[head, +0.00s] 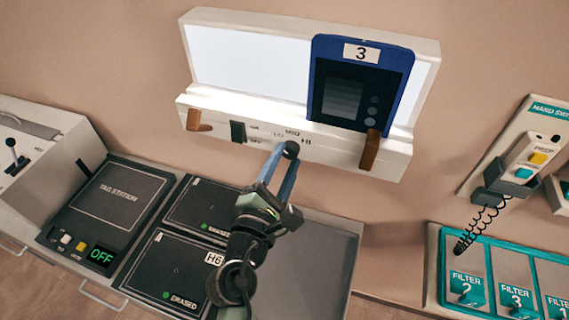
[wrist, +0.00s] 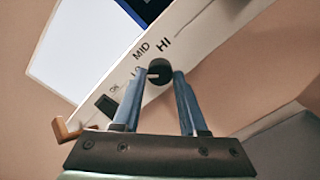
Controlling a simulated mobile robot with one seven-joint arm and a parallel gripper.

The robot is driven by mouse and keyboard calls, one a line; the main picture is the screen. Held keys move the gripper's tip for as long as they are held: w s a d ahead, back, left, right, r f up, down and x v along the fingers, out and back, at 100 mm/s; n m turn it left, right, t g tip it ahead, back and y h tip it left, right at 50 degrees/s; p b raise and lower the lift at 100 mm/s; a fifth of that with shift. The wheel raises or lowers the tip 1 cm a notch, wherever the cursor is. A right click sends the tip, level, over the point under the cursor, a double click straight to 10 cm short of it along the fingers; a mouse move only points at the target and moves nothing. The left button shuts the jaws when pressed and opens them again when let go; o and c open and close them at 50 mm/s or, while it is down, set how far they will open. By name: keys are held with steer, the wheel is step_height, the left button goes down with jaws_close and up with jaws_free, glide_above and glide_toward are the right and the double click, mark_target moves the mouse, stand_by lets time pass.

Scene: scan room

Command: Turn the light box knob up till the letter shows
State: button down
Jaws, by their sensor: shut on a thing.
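The light box (head: 290,22) is mounted on the wall, and its white panel is lit. A blue-framed plate (head: 318,85) numbered 3 stands on its right part, showing grey bars and round spots on a dark field. I can make out no letter on it. The dark round knob (wrist: 159,66) is on the front ledge, beside the marks LO, MID and HI. A pale mark on it seems to face the LO side. My gripper (head: 283,160) has its two blue fingers on either side of the knob, shut on it; the wrist view shows this too (wrist: 160,82).
A dark switch (head: 238,132) sits left of the knob. Brown brackets (head: 370,150) stick out at the ledge's ends. Below are black erased plates (head: 180,270) and the tag station (head: 118,195). A coiled-cord handset (head: 525,160) and filter tray (head: 437,265) are at right.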

steer(key=m+b, duration=0.3)
steer(key=m, duration=0.2)
steer(key=shift+f+m+b, duration=0.2)
steer(key=shift+m+b, duration=0.1)
steer(key=shift+b, duration=0.05)
steer(key=shift+r+m+b, duration=0.1)
steer(key=shift+m+b, duration=1.3)
steer(key=shift+m, duration=0.7)
steer(key=shift+c, duration=2.2)
jaws_free()
steer(key=shift+r, duration=0.1)
steer(key=b+v, duration=0.3)
steer(key=v, duration=1)
